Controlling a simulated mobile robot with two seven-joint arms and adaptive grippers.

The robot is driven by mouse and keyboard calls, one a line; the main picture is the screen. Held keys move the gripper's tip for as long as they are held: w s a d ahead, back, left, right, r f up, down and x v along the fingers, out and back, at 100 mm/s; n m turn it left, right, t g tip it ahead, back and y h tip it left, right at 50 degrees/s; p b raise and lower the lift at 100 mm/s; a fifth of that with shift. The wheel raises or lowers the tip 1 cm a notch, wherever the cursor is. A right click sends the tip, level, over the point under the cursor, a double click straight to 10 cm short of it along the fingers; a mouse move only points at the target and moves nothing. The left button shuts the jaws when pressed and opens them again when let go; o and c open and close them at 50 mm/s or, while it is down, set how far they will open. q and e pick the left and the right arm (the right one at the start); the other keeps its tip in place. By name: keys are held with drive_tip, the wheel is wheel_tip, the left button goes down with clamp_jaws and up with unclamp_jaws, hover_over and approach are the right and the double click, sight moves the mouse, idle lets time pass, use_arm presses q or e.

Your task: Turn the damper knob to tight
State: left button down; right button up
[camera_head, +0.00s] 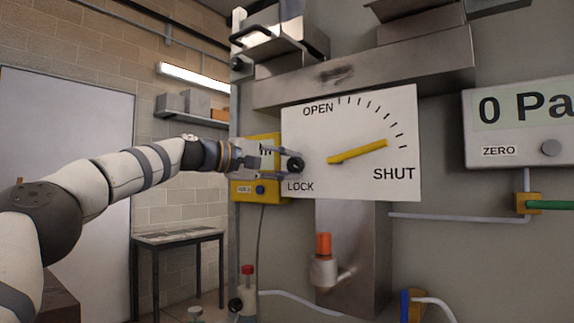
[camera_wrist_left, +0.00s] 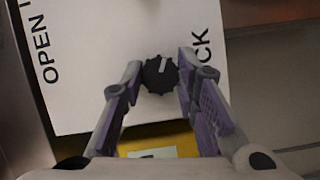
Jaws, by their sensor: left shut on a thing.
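A white dial plate (camera_head: 350,110) on the wall bears the words OPEN, SHUT and LOCK and a row of tick marks. A yellow lever (camera_head: 358,152) on it points up and right, a little above SHUT. A black ribbed knob (camera_head: 295,165) sits at the plate's left edge, above the word LOCK. My left gripper (camera_head: 276,158) reaches it from the left and is shut on it. In the left wrist view the knob (camera_wrist_left: 160,74), with a pale mark on its face, shows between the two fingertips (camera_wrist_left: 158,72). My right gripper is not in view.
A gauge (camera_head: 520,120) reading 0 Pa, with a ZERO knob (camera_head: 550,148), is at the right. A yellow box (camera_head: 262,190) is behind my left gripper. A red-topped fitting (camera_head: 323,243) is below the plate. A small table (camera_head: 178,237) stands at the left.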

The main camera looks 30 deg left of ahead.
use_arm(q)
drive_tip(key=shift+r, duration=0.1)
idle(0.3)
drive_tip(key=c, duration=1.2)
unclamp_jaws()
drive_tip(key=shift+c, duration=0.2)
drive_tip(key=v, duration=1.2)
